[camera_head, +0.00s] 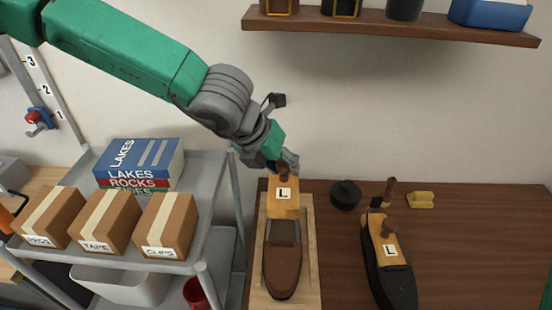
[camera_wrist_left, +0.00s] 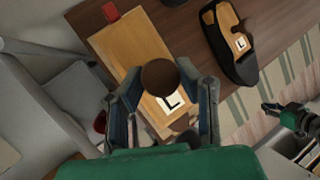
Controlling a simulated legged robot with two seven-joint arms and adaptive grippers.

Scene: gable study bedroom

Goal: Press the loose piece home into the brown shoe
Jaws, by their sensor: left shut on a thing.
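The brown shoe (camera_head: 283,270) lies toe toward me on a pale wooden board (camera_head: 310,285), its grey opening showing. The loose piece (camera_head: 284,211) is a light wooden block with an "L" label and a dark brown knob. It is over the far, heel end of the shoe and hides that end. I cannot tell whether it touches the shoe. My left gripper (camera_head: 284,165) is shut on the loose piece by its knob. In the left wrist view the fingers flank the round knob (camera_wrist_left: 158,77). My right gripper (camera_wrist_left: 276,108) shows small at the right of that view; its jaws are unclear.
A black shoe (camera_head: 400,280) with its own "L" piece (camera_head: 388,245) stands at right. A black round object (camera_head: 345,194) and a yellow block (camera_head: 421,199) lie behind it. A grey cart (camera_head: 215,215) with boxes and books stands left. A shelf (camera_head: 390,27) hangs above.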

